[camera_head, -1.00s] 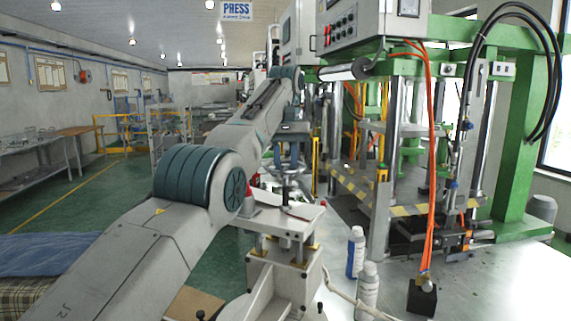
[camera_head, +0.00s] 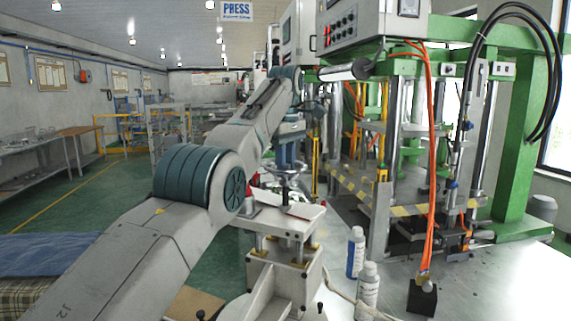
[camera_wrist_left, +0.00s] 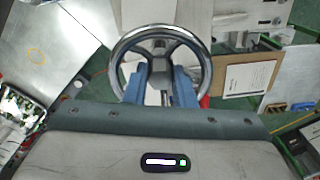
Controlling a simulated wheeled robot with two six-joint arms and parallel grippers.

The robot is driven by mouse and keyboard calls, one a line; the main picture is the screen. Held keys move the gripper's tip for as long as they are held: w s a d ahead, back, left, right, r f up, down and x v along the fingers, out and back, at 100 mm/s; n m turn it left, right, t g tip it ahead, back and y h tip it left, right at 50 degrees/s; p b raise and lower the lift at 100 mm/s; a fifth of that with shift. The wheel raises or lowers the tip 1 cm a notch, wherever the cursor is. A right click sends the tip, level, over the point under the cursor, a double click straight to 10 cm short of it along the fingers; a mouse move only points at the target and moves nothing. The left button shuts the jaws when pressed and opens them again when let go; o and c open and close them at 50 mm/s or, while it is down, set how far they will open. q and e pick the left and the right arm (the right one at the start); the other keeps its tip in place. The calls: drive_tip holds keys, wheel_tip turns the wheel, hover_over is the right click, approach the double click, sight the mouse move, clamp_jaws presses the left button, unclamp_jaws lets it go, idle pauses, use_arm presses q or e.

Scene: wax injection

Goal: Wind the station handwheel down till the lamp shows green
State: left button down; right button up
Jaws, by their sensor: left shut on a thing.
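The handwheel (camera_wrist_left: 160,66), a chrome rim with dark spokes and hub, fills the upper middle of the left wrist view. My left gripper (camera_wrist_left: 160,86) has its blue fingers on either side of the hub, inside the rim, shut on the wheel. In the head view the left gripper (camera_head: 289,158) points down over the station (camera_head: 286,224), a pale block with a top plate on short posts. My right gripper is not in view.
Two white bottles, one behind (camera_head: 355,252) and one in front (camera_head: 368,285), stand right of the station. A black block (camera_head: 422,298) with orange hoses sits further right. The green press frame (camera_head: 520,150) rises behind. In the wrist view a printed card (camera_wrist_left: 245,74) lies right of the wheel.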

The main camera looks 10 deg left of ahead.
use_arm(q)
drive_tip(key=n, duration=0.4)
drive_tip(key=shift+f+n, duration=0.15)
drive_tip(key=shift+n, duration=2.05)
drive_tip(key=c, duration=1.2)
unclamp_jaws()
wheel_tip(320, 180, up, 11)
drive_tip(key=p, duration=1.1)
